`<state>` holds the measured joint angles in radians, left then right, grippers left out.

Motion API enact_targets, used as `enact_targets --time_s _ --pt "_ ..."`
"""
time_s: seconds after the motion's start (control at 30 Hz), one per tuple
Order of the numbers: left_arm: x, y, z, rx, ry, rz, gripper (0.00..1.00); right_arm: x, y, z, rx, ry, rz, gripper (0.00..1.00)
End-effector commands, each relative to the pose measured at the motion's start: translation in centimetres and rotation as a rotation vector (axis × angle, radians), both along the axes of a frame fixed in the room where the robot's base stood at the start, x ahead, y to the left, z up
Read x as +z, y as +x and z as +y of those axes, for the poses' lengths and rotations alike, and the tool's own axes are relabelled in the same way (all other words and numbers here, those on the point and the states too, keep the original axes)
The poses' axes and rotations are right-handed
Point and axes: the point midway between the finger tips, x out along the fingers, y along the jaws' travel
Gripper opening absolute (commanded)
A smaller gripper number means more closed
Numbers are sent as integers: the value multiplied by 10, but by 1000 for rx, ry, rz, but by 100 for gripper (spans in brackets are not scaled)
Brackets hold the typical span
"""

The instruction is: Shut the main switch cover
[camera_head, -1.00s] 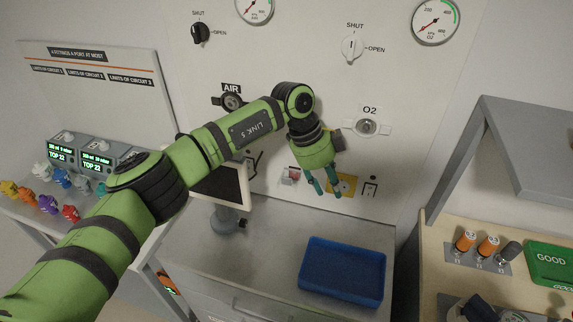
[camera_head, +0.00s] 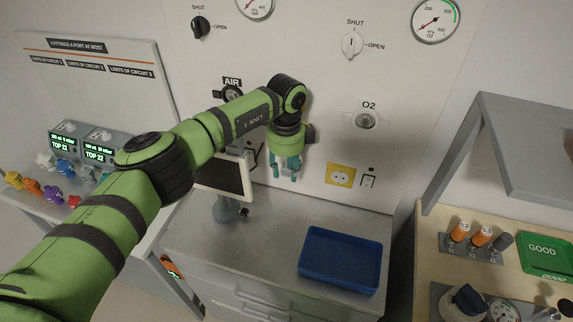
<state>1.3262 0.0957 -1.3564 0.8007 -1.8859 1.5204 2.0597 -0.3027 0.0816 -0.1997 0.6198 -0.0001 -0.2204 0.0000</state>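My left gripper (camera_head: 284,172) hangs fingers-down close to the white wall panel (camera_head: 330,105), left of the yellow socket. Its fingers are apart, with nothing clearly seen between them. The main switch and its cover cannot be made out now; the gripper stands over the spot where a small pale and red fitting showed earlier. Whether the fingers touch anything there I cannot tell. My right gripper is not in view.
A yellow socket (camera_head: 340,175) and a small black-outlined fitting (camera_head: 368,179) are right of the gripper. Below, a blue tray (camera_head: 341,259) lies on the grey counter (camera_head: 270,235). A monitor (camera_head: 222,177) stands at the left. An O2 outlet (camera_head: 365,120) is above right.

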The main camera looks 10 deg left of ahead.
Motion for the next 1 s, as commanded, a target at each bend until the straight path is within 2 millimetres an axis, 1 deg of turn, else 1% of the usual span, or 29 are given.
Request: enact_targets --time_s 0.1,0.13,0.17,0.2,0.23,0.67,0.9,1.0 --pt "0 0 0 -1 0 0 39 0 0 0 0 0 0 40" --pt "0 0 0 -1 0 0 35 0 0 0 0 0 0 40" --pt "0 0 0 -1 0 0 23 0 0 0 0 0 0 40" --pt "0 0 0 -1 -1 0 7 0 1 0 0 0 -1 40" --pt "0 0 0 -1 -1 0 0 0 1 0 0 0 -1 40" --pt "-1 -1 0 -2 -7 -20 0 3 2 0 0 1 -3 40" --pt "-6 -5 1 -3 -23 -101 0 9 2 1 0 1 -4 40" --pt "-11 -7 1 -4 -34 -153 0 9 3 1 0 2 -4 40"
